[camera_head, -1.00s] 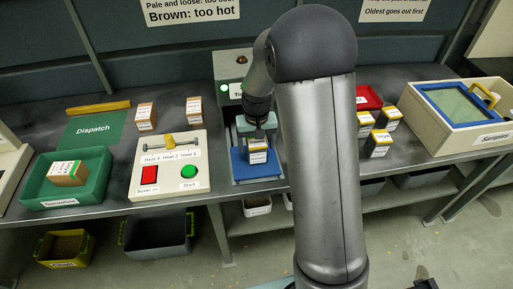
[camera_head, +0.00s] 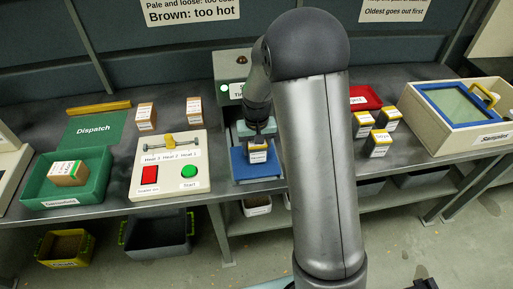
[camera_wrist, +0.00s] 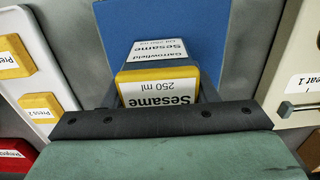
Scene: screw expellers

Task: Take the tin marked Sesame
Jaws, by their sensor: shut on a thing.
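The tin marked Sesame (camera_wrist: 157,94) has a yellow-edged top with a white label reading "Sesame 250 ml", upside down in the wrist view. In the head view the tin (camera_head: 258,155) stands on a blue plate (camera_head: 240,171) at the front of the green machine. My gripper (camera_head: 258,140) reaches down over the tin from above, with its fingers (camera_wrist: 160,82) shut on the tin's two sides. The tin's lower part is partly hidden, and I cannot tell whether it still touches the plate.
A control panel (camera_head: 160,183) with red and green buttons stands to the left. A green tray (camera_head: 95,188) holds a brown carton.

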